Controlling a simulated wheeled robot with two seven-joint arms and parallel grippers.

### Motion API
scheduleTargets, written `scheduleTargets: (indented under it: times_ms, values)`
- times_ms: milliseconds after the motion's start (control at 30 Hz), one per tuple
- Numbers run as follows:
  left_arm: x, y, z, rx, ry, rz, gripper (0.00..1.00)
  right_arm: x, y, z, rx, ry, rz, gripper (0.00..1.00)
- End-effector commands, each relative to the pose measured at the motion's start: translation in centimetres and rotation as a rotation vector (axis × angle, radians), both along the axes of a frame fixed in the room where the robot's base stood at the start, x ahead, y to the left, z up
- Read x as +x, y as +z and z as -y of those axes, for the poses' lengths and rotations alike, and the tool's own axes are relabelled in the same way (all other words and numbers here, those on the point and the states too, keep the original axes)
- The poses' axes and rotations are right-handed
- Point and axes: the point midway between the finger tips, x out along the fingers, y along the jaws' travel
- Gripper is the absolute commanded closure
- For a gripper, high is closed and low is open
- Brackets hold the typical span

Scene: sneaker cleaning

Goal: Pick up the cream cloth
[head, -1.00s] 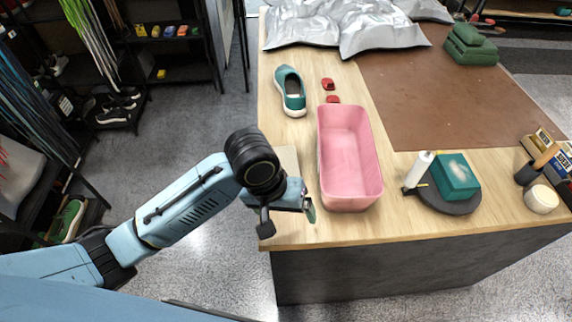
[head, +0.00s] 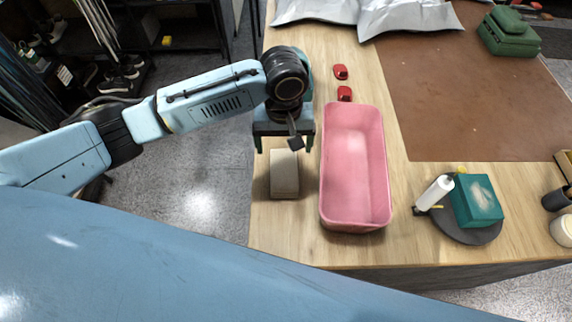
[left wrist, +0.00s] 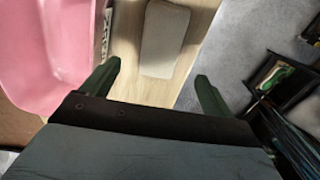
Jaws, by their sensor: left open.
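The cream cloth (head: 284,176) lies flat on the wooden table, just left of the pink bin, as a small folded rectangle. In the left wrist view the cloth (left wrist: 164,38) lies ahead of the fingers, in line with the gap between them. My left gripper (head: 285,146) is above the table at the cloth's far end, pointing down. Its two green fingers are spread wide and empty, and they also show in the left wrist view (left wrist: 156,84). The cloth is not between the fingertips in that view. My right gripper is out of view.
The pink bin (head: 382,217) stands close to the right of the cloth. Two red pieces (head: 341,72) lie beyond it. A dark round plate (head: 478,236) with a teal box and a white bottle is further right. The table's left edge is near the cloth.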

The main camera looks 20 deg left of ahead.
Motion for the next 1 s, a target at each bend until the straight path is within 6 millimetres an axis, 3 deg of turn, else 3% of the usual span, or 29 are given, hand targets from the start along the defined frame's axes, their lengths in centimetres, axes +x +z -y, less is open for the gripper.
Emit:
scheduleTargets:
  times_ms: [200, 433, 700, 1000]
  values:
    - [0.0, -3.8, 0.0, 0.0, 0.0, 0.0, 0.13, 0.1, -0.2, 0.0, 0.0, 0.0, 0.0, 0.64]
    - [-0.2, -5.4, 0.0, 0.001, -0.001, 0.001, 0.13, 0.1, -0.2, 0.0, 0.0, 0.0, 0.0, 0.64]
    - [-0.7, -9.3, 0.1, 0.001, 0.0, 0.001, 0.13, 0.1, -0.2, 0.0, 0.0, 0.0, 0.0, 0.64]
    - [-0.6, -10.0, 0.1, -0.001, -0.001, 0.003, 0.13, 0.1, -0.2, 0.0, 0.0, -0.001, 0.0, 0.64]
